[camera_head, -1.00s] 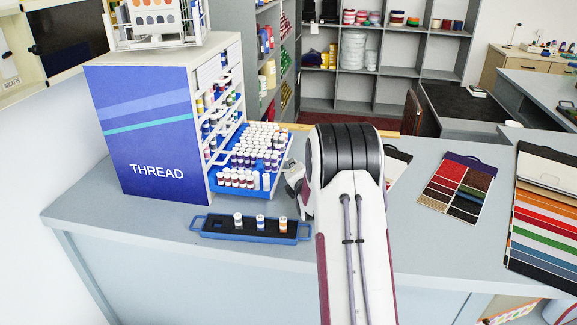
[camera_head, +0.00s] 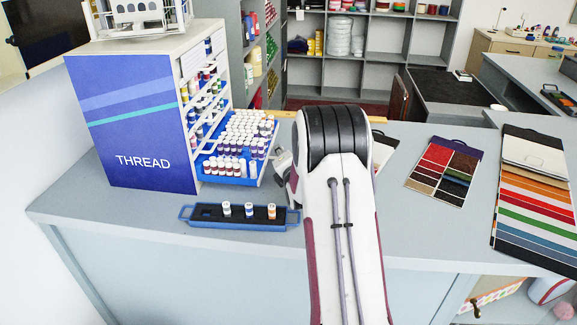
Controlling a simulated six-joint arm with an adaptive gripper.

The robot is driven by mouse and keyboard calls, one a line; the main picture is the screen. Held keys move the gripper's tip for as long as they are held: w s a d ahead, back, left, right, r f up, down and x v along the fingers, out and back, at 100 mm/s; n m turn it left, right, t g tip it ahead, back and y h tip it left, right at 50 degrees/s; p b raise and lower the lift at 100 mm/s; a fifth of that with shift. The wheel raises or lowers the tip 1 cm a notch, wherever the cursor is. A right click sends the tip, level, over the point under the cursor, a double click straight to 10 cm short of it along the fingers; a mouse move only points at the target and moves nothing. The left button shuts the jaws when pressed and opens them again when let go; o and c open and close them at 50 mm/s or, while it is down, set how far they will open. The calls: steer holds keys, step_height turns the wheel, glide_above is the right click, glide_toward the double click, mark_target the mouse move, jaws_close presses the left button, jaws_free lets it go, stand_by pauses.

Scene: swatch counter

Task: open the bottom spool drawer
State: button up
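The blue-and-white thread cabinet (camera_head: 130,130) stands on the counter at the left. Its bottom spool drawer (camera_head: 228,181) is pulled well out to the right, full of rows of white-capped spools. The drawers above it look pushed in, with spools showing along their sides. My gripper (camera_head: 283,166) is at the drawer's right front end, mostly hidden behind my arm. Only a small grey part of it shows, so its fingers, and whether they touch the drawer, cannot be made out.
A blue-rimmed black tray (camera_head: 204,222) with three spools lies on the counter just in front of the open drawer. A fabric swatch card (camera_head: 445,171) and a striped sample board (camera_head: 530,205) lie to the right. A wire rack (camera_head: 138,14) stands on the cabinet.

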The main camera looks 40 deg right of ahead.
steer(key=shift+v, duration=5.45)
steer(key=shift+a+r, duration=0.3)
steer(key=shift+a, duration=0.1)
steer(key=s+a+r+m+g+y, duration=0.2)
steer(key=s+a+r+m, duration=0.25)
steer(key=a, duration=0.45)
steer(key=s+a+r+m+g+y, duration=0.2)
steer(key=s+a+r+m, duration=0.25)
steer(key=a, duration=0.35)
steer(key=s+a+m+g+y, duration=0.1)
steer(key=s+a+m, duration=0.4)
steer(key=s, duration=0.7)
steer(key=s+a+m+g+y, duration=0.1)
steer(key=s+a+m+g, duration=0.2)
steer(key=s+a, duration=0.6)
steer(key=s+m, duration=0.2)
steer(key=s, duration=0.2)
steer(key=shift+s+a+m+y, duration=0.2)
steer(key=shift+a+m+y, duration=0.1)
steer(key=shift+a, duration=0.05)
